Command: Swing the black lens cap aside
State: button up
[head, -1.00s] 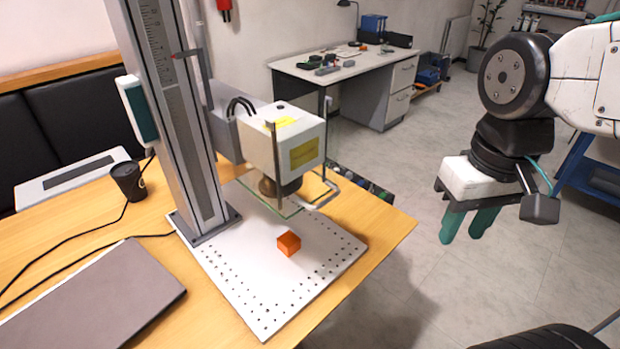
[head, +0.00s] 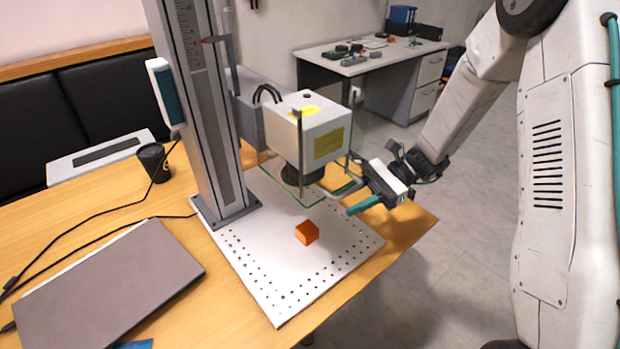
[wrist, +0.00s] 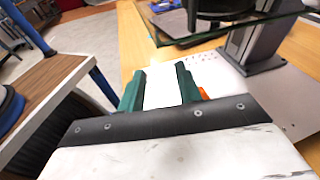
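The laser head (head: 315,135), a white box with yellow labels, hangs from a column over the perforated plate. Under it is a dark round part (head: 301,176), seemingly the lens with its black cap; I cannot make out the cap separately. It also shows as a dark cylinder (wrist: 222,8) at the top of the wrist view. My gripper (head: 355,197) is just right of the laser head, beside the glass pane and its grey bar, fingers pointing left. In the wrist view my gripper (wrist: 160,85) has its two green fingers apart with nothing between them.
A clear glass pane (head: 290,198) hangs below the laser head. An orange cube (head: 307,232) sits on the white perforated plate (head: 290,290). A laptop (head: 105,290) and a black cup (head: 153,160) are farther left on the wooden table.

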jog(key=w+a+r+m+t+y, duration=0.2)
jog(key=w+m+t+y, duration=0.15)
jog(key=w, duration=0.25)
jog(key=a, duration=0.7)
jog(key=shift+s+g, duration=0.35)
jog(key=shift+s, duration=0.05)
jog(key=shift+d, duration=0.1)
grip_shut()
